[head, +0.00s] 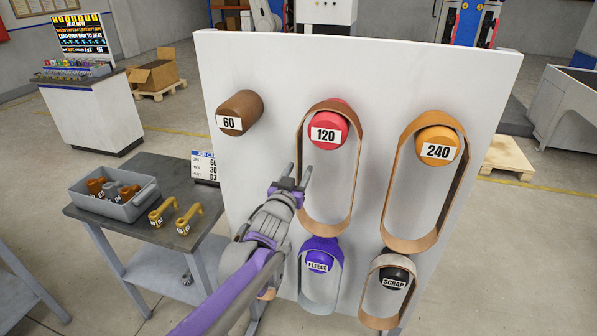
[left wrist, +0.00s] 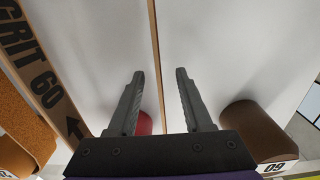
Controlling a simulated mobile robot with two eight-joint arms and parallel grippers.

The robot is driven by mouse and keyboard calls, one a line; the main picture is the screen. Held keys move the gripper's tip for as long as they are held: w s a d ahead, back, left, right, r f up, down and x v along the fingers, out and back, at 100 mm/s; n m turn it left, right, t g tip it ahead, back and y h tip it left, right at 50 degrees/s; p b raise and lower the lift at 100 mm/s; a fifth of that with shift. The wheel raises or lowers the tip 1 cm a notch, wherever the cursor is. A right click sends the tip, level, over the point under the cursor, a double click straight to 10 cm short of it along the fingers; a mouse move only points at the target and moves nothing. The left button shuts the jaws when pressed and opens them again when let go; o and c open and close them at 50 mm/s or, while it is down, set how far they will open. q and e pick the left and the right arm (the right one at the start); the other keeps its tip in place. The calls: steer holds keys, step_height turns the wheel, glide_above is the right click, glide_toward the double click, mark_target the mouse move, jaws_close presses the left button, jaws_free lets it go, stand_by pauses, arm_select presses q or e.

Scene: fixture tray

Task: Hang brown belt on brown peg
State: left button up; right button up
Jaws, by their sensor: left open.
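The brown peg (head: 240,112), labelled 60, stands bare at the board's upper left; it also shows in the left wrist view (left wrist: 258,132). A brown belt (head: 347,190) hangs as a long loop on the red peg (head: 328,128), labelled 120. A strand reading GRIT 60 (left wrist: 45,75) shows in the left wrist view, apparently this belt's far side. My left gripper (head: 290,178) is open at the loop's left strand. In the wrist view the strand's edge runs between the fingers (left wrist: 158,72), with a gap on both sides. My right gripper is not in view.
A tan belt (head: 436,215) hangs on the orange peg (head: 437,140), labelled 240. Below are the purple FLEECE peg (head: 319,247) and black SCRAP peg (head: 397,275), each with a belt. A grey bin (head: 120,208) stands on the left table. The white board (head: 235,70) backs everything.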

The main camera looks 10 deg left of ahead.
arm_select(q)
jaws_close()
stand_by(0.6)
stand_by(0.5)
steer(key=shift+r, duration=0.25)
stand_by(0.4)
steer(key=shift+r, duration=0.2)
stand_by(0.3)
steer(key=s+b, duration=0.1)
steer(key=s, duration=1.2)
steer(key=shift+a, duration=0.2)
stand_by(0.8)
